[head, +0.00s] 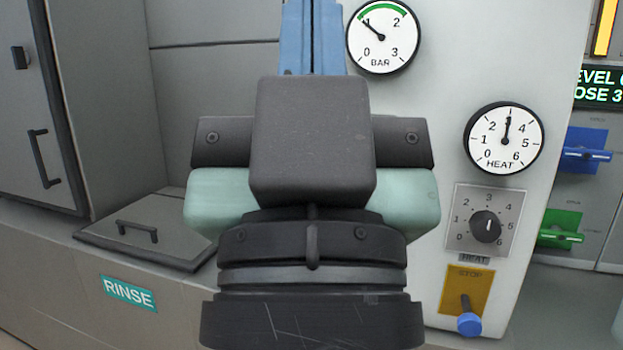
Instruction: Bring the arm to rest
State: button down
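My gripper (314,35) is at the top middle of the head view, seen from behind. Its two blue fingers point up and lie side by side with only a thin dark line between them. Nothing shows between the fingers, but the top edge of the picture cuts them off. My dark wrist block and teal arm link fill the middle of the view and hide the finger bases and part of the machine behind.
A pale panel holds a BAR gauge (382,37), HEAT gauge (504,138), HEAT knob (486,226) and blue-tipped STOP lever (469,323). Blue (587,153) and green (561,231) handles are farther right. At left are a cabinet door (36,110), handled lid (140,236) and RINSE label (129,293).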

notch_tip(320, 180, up, 25)
jog(key=p, duration=2.2)
jog(key=shift+f, duration=0.15)
jog(key=c, duration=1.5)
grip_release()
jog(key=shift+c, duration=0.2)
